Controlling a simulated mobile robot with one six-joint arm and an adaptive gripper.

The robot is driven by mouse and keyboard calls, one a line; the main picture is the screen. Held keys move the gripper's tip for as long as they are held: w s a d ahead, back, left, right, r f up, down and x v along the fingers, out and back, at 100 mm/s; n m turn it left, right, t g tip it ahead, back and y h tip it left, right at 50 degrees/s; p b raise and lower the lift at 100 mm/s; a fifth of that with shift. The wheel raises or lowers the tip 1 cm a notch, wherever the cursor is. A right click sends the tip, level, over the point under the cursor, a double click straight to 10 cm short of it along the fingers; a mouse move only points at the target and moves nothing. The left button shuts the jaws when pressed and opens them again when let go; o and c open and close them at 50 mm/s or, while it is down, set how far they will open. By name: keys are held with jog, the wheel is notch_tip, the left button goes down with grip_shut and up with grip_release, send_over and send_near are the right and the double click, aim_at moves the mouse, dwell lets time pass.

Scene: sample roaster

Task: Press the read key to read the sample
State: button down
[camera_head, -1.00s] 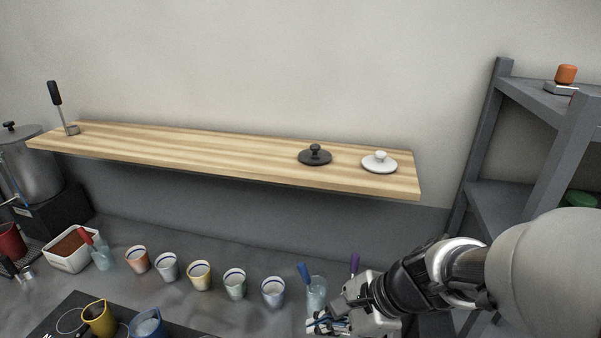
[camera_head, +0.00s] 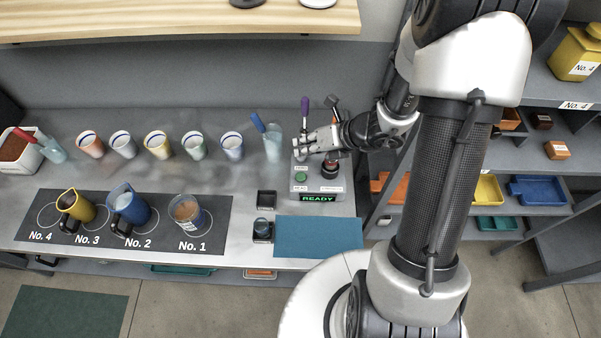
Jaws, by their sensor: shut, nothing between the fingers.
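The grey reader box (camera_head: 322,191) stands on the counter right of the cups. Its front display (camera_head: 318,198) is lit green and says READY. A green key (camera_head: 301,177) sits on its top left, with small labels around it too small to read surely. A dark red-and-black knob (camera_head: 330,168) sits to its right. My gripper (camera_head: 303,152) is shut and empty, over the back part of the box, behind the green key in the picture. It looks apart from the key, and it hides the back of the box.
A glass with a blue-handled tool (camera_head: 273,146) stands close left of my gripper. A purple-handled tool (camera_head: 304,106) rises behind it. Several cups (camera_head: 231,146) line the counter. A dark mat (camera_head: 50,235) holds jugs and a glass. A blue mat (camera_head: 318,236) lies bare in front.

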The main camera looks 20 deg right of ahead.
aim_at(303, 174)
notch_tip(303, 174, down, 9)
jog(key=b, duration=0.8)
jog(key=shift+r, duration=0.1)
dwell(1.3)
jog(key=shift+f+b, duration=0.3)
jog(key=shift+f, duration=0.1)
jog(key=shift+f+b, duration=0.55)
jog(key=shift+f, duration=0.1)
dwell(0.5)
jog(key=shift+r, duration=0.1)
jog(key=shift+r+p, duration=0.95)
jog(key=shift+r, duration=0.05)
notch_tip(303, 174, up, 5)
jog(key=p, duration=0.4)
